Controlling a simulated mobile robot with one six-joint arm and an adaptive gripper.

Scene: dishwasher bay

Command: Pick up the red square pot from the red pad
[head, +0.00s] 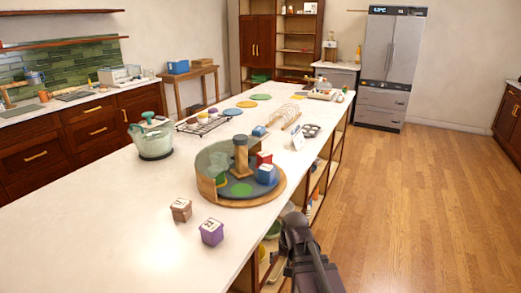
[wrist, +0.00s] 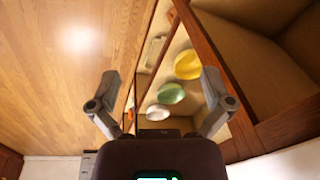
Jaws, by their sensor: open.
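The red square pot (head: 264,158) stands on a round wooden turntable (head: 262,200) on the island counter, in the head view. It is behind a blue pot (head: 266,175) and right of a central post (head: 241,155). I cannot make out the red pad; the pots hide that part of the turntable. My gripper (wrist: 160,82) is open and empty in the wrist view, its two fingers spread apart. It points at the floor and open shelves beside the island, and no pot shows there. My dark arm shows at the lower right in the head view, off the counter's edge.
A clear curved wall (head: 206,160) encloses the turntable's left and back. A brown pot (head: 181,210) and a purple pot (head: 212,232) stand in front. A pale green canister (head: 155,140) is at left. The floor (head: 410,200) at right is clear.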

